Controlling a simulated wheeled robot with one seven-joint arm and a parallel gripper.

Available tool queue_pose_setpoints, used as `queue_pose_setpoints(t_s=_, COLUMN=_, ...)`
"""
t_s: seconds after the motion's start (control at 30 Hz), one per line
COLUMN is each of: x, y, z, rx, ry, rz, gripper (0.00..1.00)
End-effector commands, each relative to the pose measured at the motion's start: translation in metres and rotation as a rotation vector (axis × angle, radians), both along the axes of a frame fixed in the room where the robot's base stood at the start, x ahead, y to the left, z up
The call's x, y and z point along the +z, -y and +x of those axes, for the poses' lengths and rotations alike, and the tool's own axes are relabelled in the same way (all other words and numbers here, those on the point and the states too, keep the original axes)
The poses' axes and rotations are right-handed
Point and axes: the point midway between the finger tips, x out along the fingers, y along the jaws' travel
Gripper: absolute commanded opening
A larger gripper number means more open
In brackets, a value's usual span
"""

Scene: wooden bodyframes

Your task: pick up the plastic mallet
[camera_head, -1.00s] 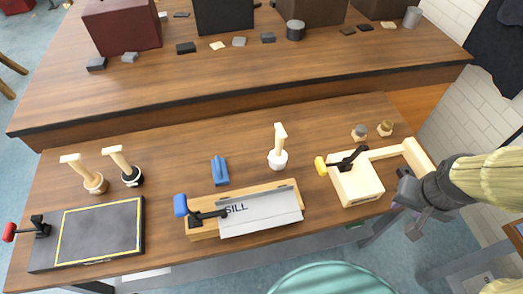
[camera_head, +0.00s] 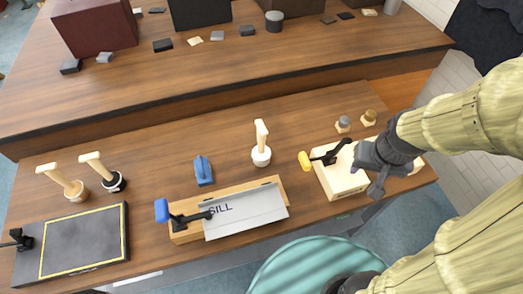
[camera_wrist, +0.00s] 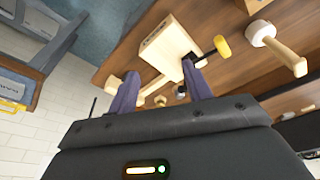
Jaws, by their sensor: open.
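Several mallets stand head-down on the near bench, handles up. One has a white head (camera_head: 261,156) and a pale handle; it looks most like plastic, and it also shows in the wrist view (camera_wrist: 262,34). At the left stand a black-headed mallet (camera_head: 115,182) and a tan-headed mallet (camera_head: 76,191); their materials are hard to tell. My gripper (camera_head: 374,188) is at the right of the bench, over or beside the wooden jig, well right of the white-headed mallet.
The wooden jig (camera_head: 336,182) with a yellow-handled clamp is close to my gripper. Two small knobs (camera_head: 343,124) lie behind it. A blue-handled clamp fixture (camera_head: 190,226) and a blue block (camera_head: 203,170) are mid-bench. A teal stool (camera_head: 310,268) stands in front.

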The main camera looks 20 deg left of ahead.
Motion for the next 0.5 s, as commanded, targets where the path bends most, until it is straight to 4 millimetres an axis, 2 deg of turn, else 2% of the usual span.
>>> queue_pose_setpoints(t_s=0.17, x=0.017, y=-0.030, z=0.032, rx=0.091, ry=-0.027, rz=-0.002, gripper=0.50)
queue_pose_setpoints(t_s=0.27, x=0.030, y=-0.063, z=0.060, rx=0.177, ry=-0.057, rz=-0.006, gripper=0.50)
queue_pose_setpoints(t_s=0.4, x=0.049, y=-0.122, z=0.095, rx=0.312, ry=-0.106, rz=-0.018, gripper=0.50)
queue_pose_setpoints(t_s=0.47, x=0.056, y=-0.150, z=0.107, rx=0.368, ry=-0.128, rz=-0.025, gripper=0.50)
queue_pose_setpoints(t_s=0.5, x=0.060, y=-0.170, z=0.113, rx=0.408, ry=-0.142, rz=-0.031, gripper=0.50)
